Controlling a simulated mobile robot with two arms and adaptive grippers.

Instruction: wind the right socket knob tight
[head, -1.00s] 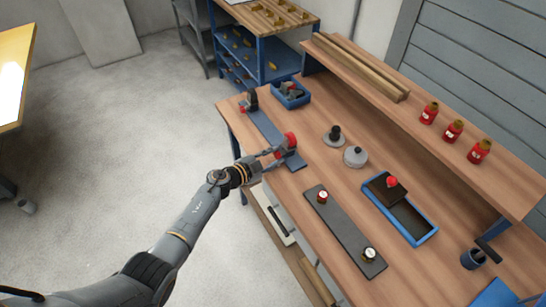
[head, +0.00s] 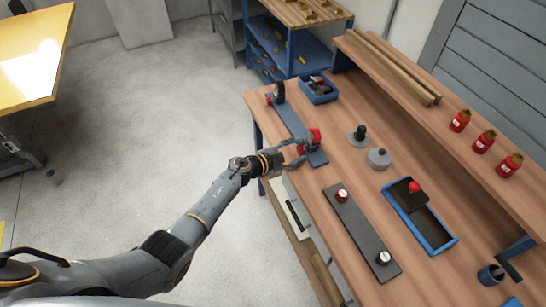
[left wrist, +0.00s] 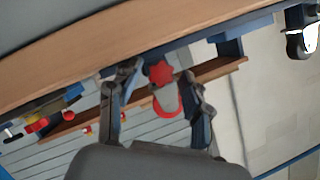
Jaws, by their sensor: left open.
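The right socket's red knob (head: 315,135) sits at the near end of a long blue-grey plate (head: 294,124) on the workbench. My left gripper (head: 305,146) is at this knob, coming in from the left. In the left wrist view the red, star-shaped knob (left wrist: 161,72) shows between the two spread fingers of the left gripper (left wrist: 160,80), with a grey body and a red ring beside it. The fingers look apart from the knob; contact cannot be made out. A second socket (head: 277,93) with a red part stands at the plate's far end. My right gripper is not in view.
A blue bin (head: 319,89) stands beside the plate's far end. Red bottles (head: 483,142) stand on the raised shelf. Open floor lies left.

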